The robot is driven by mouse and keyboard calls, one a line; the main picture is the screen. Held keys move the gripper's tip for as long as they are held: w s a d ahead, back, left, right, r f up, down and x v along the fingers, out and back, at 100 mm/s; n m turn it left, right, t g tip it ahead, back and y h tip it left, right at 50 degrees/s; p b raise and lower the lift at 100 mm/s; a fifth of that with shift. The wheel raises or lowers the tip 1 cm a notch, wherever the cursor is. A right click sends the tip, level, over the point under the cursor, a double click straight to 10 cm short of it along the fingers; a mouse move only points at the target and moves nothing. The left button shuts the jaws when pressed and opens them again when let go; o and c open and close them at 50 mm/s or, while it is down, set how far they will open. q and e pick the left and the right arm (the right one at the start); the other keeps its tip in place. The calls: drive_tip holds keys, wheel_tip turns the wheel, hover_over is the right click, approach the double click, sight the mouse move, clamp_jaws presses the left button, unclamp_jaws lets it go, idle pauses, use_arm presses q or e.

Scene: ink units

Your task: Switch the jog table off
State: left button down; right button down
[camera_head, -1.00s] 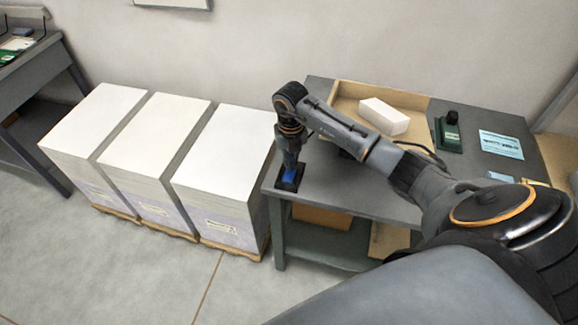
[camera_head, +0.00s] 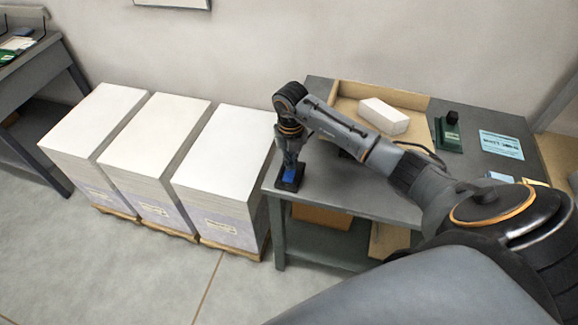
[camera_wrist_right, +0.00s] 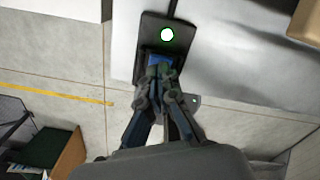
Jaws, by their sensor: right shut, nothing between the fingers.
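The jog table (camera_head: 345,197) is a grey table at the right in the head view. A black switch box (camera_head: 290,184) with a blue part sits at its left front corner. In the right wrist view the box (camera_wrist_right: 148,28) carries a round lamp (camera_wrist_right: 167,34), white with a green rim, and a blue rocker (camera_wrist_right: 158,59) below it. My right gripper (camera_wrist_right: 161,70) is shut and empty, pointing down with its tips at the blue rocker, partly hiding it. Contact cannot be told. The right gripper also shows in the head view (camera_head: 289,167). My left gripper is out of view.
On the table are a wooden tray (camera_head: 345,88) with a white block (camera_head: 384,115), a green-and-black device (camera_head: 448,134) and a light-blue card (camera_head: 501,145). Several-sheet white paper stacks (camera_head: 222,150) on pallets stand close to the left. Open floor lies in front.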

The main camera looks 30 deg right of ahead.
drive_tip(key=shift+f+b, duration=0.7)
drive_tip(key=shift+f, duration=0.3)
idle(0.3)
drive_tip(key=shift+r+p, duration=2.65)
drive_tip(key=shift+r, duration=0.9)
drive_tip(key=shift+a, duration=0.1)
